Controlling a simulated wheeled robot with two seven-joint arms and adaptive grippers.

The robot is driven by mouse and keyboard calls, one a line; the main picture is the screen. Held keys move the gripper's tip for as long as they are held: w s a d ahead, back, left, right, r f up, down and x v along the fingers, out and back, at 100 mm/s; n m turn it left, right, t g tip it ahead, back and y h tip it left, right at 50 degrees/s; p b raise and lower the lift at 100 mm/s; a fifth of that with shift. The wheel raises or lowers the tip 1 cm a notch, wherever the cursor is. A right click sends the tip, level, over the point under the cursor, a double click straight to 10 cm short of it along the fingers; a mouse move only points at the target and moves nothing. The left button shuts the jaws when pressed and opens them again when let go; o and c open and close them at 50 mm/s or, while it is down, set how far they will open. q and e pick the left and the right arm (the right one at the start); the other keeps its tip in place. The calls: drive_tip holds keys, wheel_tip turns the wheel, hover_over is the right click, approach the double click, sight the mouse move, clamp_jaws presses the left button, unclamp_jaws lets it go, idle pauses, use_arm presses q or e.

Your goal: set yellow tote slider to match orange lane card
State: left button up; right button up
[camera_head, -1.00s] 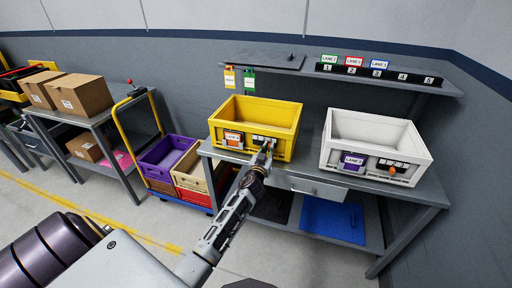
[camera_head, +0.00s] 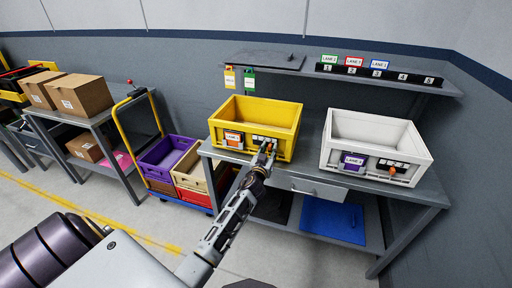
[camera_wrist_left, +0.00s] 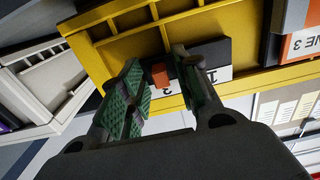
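The yellow tote (camera_head: 240,112) stands on the grey bench and has an orange lane card (camera_head: 233,139) on its front left. My left gripper (camera_head: 267,149) is at this plate. In the left wrist view its fingers (camera_wrist_left: 168,90) are open, one on each side of the knob; contact is unclear. My right gripper is out of view.
A white tote (camera_head: 370,130) with a purple card and orange knob stands right on the bench (camera_head: 420,190). A shelf rail (camera_head: 380,75) behind carries numbers with green, red and blue lane cards above. Yellow and green tags hang left. Coloured crates (camera_head: 165,155) sit left of the bench.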

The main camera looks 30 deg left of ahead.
use_arm(q)
drive_tip(key=shift+s, duration=0.1)
drive_tip(key=v, duration=0.6)
drive_tip(key=shift+s, duration=0.4)
idle(0.8)
drive_tip(key=shift+d, duration=0.1)
idle(0.4)
